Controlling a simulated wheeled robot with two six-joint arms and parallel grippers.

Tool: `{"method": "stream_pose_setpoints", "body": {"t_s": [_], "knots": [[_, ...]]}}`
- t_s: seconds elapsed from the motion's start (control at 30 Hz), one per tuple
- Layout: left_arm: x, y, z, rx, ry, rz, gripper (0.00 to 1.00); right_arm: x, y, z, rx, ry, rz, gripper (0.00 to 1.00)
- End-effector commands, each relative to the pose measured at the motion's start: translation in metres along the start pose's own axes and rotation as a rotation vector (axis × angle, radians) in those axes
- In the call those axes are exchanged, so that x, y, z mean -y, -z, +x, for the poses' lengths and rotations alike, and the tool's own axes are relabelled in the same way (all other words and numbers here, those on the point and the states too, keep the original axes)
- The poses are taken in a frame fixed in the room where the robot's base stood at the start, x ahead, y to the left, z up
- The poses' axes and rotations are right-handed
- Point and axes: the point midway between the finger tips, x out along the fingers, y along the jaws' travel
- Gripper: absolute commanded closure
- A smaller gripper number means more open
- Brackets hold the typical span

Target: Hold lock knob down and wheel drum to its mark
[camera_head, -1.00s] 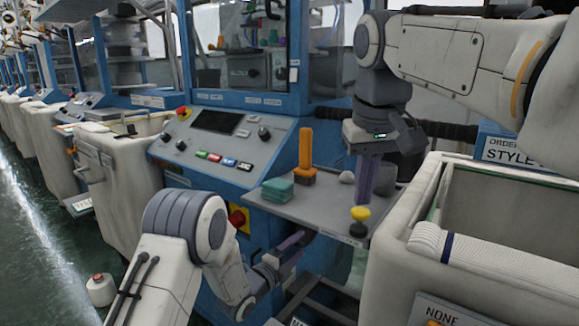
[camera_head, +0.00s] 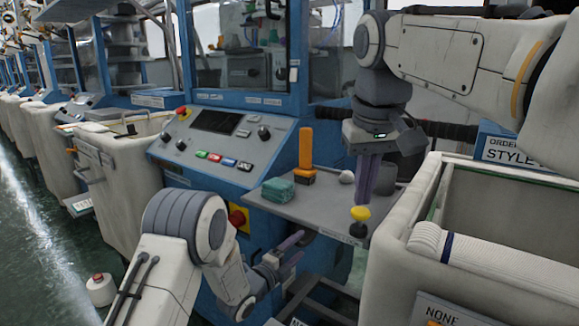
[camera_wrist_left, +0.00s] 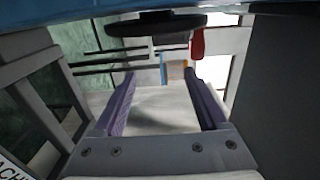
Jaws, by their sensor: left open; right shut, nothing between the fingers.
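My left gripper (camera_head: 297,247) is below the shelf at the machine's front, open and empty. Its purple fingers also show in the left wrist view (camera_wrist_left: 158,82). Ahead of them there is a dark disc (camera_wrist_left: 150,27), perhaps a wheel, with a red part (camera_wrist_left: 197,43) beside it. No drum mark is discernible.
An orange upright piece (camera_head: 306,150), a teal block (camera_head: 279,190) and a small grey lump (camera_head: 347,177) are on the shelf. A red button (camera_head: 237,217) is close to my left arm. A cream bin (camera_head: 395,235) stands at the right.

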Motion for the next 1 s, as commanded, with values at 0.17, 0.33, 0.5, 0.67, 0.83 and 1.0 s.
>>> {"method": "stream_pose_setpoints", "body": {"t_s": [0.17, 0.33, 0.5, 0.67, 0.83, 1.0], "knots": [[-0.003, 0.0, 0.0, 0.0, 0.0, 0.0, 0.25, 0.0, -0.001, 0.004, 0.0, 0.0, 0.0, 1.0], [-0.006, 0.0, 0.0, 0.0, 0.0, 0.0, 0.25, 0.001, -0.002, 0.008, 0.0, 0.0, 0.0, 1.0], [-0.009, 0.0, 0.0, 0.0, 0.0, 0.0, 0.25, 0.001, -0.003, 0.012, 0.001, 0.0, 0.0, 1.0], [-0.012, 0.0, 0.0, 0.0, 0.0, 0.0, 0.25, 0.001, -0.004, 0.017, 0.002, 0.0, 0.0, 1.0], [-0.015, 0.0, 0.0, 0.0, 0.0, 0.0, 0.25, 0.001, -0.005, 0.021, 0.002, 0.0, 0.0, 1.0], [-0.013, 0.0, 0.0, 0.0, 0.0, 0.0, 0.25, 0.001, -0.005, 0.02, 0.002, 0.0, 0.0, 1.0]]}}
